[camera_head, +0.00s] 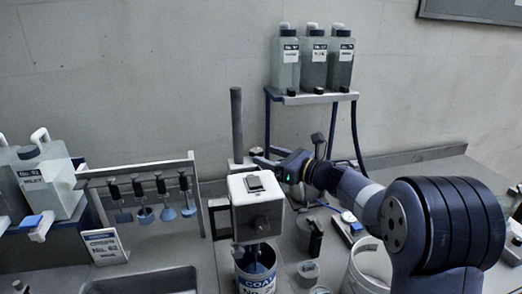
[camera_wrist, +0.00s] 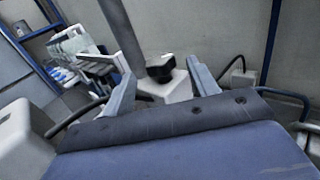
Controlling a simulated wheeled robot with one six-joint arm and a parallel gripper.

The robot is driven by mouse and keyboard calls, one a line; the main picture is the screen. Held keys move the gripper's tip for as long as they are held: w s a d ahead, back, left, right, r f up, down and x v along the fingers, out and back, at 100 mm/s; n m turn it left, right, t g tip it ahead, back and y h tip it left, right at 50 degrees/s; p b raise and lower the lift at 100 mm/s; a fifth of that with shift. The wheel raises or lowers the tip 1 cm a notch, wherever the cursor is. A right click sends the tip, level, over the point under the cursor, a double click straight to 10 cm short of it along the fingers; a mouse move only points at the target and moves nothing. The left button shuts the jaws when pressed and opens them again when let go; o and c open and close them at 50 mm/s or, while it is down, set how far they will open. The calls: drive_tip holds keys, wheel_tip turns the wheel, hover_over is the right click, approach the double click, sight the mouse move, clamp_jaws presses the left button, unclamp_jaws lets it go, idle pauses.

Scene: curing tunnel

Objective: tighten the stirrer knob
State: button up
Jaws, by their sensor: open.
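The stirrer (camera_head: 258,207) is a white box-shaped head on a dark upright post (camera_head: 237,120), above a can labelled COAT (camera_head: 256,275). In the wrist view, a black knob (camera_wrist: 160,68) sits on a white block (camera_wrist: 178,88) close to the grey post (camera_wrist: 121,35). My gripper (camera_wrist: 160,72) is open, one finger on each side of the knob in that view. I see no finger touching it, and the remaining distance is unclear. In the head view my gripper (camera_head: 268,158) is beside the post, behind the stirrer head; the knob there is hard to make out.
A rack with several hanging stirrer tools (camera_head: 150,190) and white bottles (camera_head: 45,180) stand at left. Bottles sit on a raised shelf (camera_head: 313,97) behind my arm. A white bucket (camera_head: 364,268) and small jars (camera_head: 308,270) crowd the bench to the right.

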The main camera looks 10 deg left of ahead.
sight(260, 155)
drive_tip(key=shift+x, duration=1.6)
drive_tip(key=c, duration=1)
drive_tip(key=t+b, duration=0.1)
drive_tip(key=m+t+h+b, duration=0.1)
drive_tip(key=b, duration=0.1)
drive_tip(key=shift+s+a+f+m, duration=0.1)
drive_tip(key=shift+s+f+m, duration=0.05)
drive_tip(key=shift+f+m, duration=0.15)
drive_tip(key=m+t+h+b, duration=0.2)
drive_tip(key=t+b, duration=0.1)
drive_tip(key=b, duration=0.2)
drive_tip(key=shift+s+a+r, duration=0.1)
drive_tip(key=shift+r+m+t+h+b, duration=0.15)
drive_tip(key=shift+m+t+h+b, duration=0.35)
drive_tip(key=shift+m+h+b, duration=0.15)
